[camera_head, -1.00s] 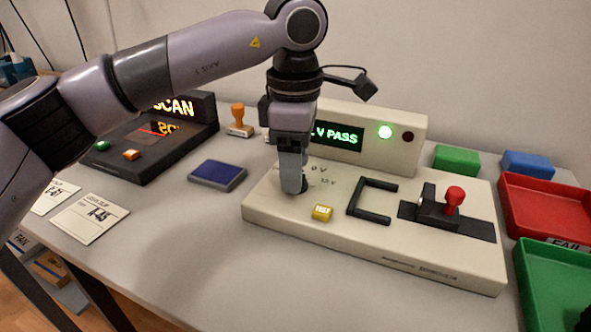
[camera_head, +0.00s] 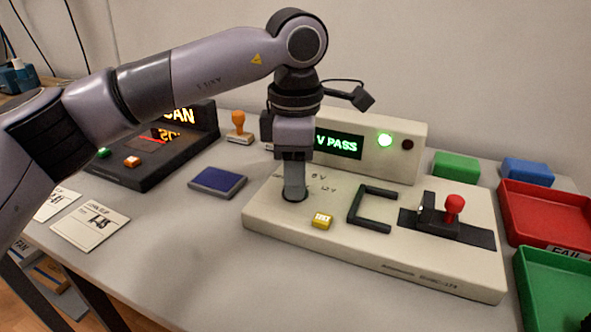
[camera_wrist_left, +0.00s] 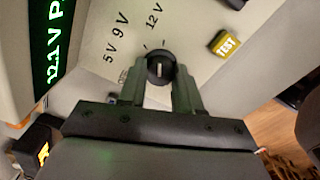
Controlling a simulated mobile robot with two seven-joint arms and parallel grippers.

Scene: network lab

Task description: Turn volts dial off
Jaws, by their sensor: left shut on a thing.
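The volts dial (camera_wrist_left: 159,66) is a round black knob with a white line on the cream test box (camera_head: 370,250). Labels 5V, 9V and 12V stand around it in the left wrist view; a smaller mark at its left is hard to read. My left gripper (camera_head: 295,194) points straight down at the dial and hides most of it in the head view. In the left wrist view the left gripper (camera_wrist_left: 158,82) has its fingers on both sides of the dial, shut on it. The lit display (camera_head: 338,143) reads "V PASS", and the left wrist view shows "12.1 V P".
A yellow TEST button (camera_head: 321,221), a black bracket (camera_head: 372,212) and a red-knobbed lever (camera_head: 454,205) are on the box. A blue pad (camera_head: 217,181) and scanner (camera_head: 150,165) lie left. Red (camera_head: 550,215) and green (camera_head: 555,285) trays are right.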

